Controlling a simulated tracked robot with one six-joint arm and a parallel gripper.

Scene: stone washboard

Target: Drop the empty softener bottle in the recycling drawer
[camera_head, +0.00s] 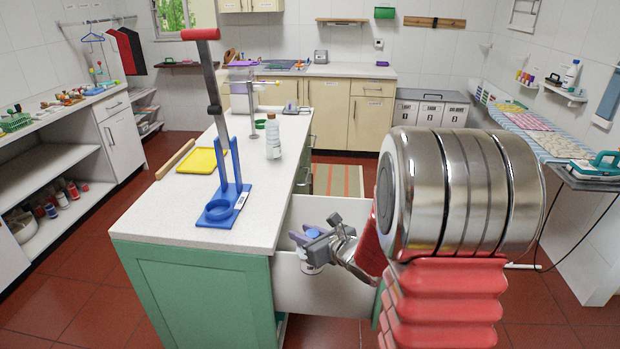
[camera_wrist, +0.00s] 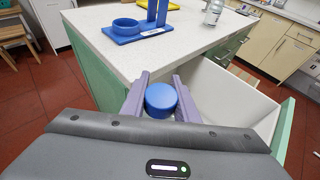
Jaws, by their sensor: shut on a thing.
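My gripper (camera_head: 305,243) is shut on a bottle with a round blue cap (camera_wrist: 160,98), which sits between its two purple fingers in the wrist view. In the head view only a small pale part of the held bottle (camera_head: 312,268) shows under the gripper, at the near wall of an open white drawer (camera_head: 325,293). The drawer also shows in the wrist view (camera_wrist: 222,90), with its bare inside to the right of the fingers. Most of the bottle's body is hidden, and I cannot tell how far it is over the drawer.
The green cabinet's white worktop (camera_head: 165,222) is just left of my gripper. On it stand a blue holder (camera_head: 222,208), a yellow tray (camera_head: 200,160) and a clear bottle (camera_head: 273,142). Labelled bins (camera_head: 430,108) stand at the back. Red floor is free at left.

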